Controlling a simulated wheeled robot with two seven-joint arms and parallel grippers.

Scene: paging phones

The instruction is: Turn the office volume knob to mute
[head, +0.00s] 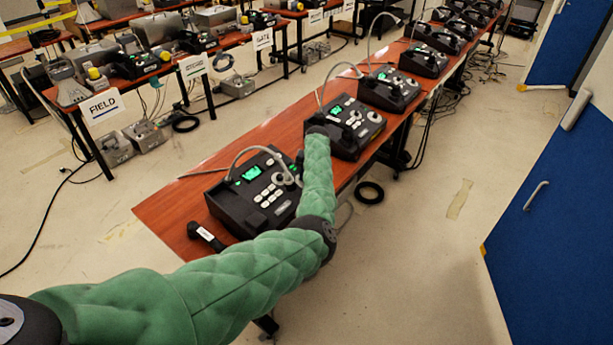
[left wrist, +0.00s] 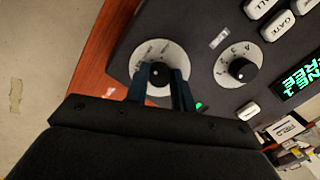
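In the left wrist view, a black knob (left wrist: 159,72) sits on a round light dial with small markings too blurred to read. My left gripper (left wrist: 161,78) has its two dark fingers on either side of this knob, close to it; whether they press on it cannot be told. A second black knob (left wrist: 242,70) on a numbered dial is to the right. Both knobs are on a dark desk phone panel. My right gripper is not in view.
White buttons (left wrist: 278,26) and a green lit display (left wrist: 300,80) are on the panel. More phones line the table farther back. A blue door (head: 560,220) is at right.

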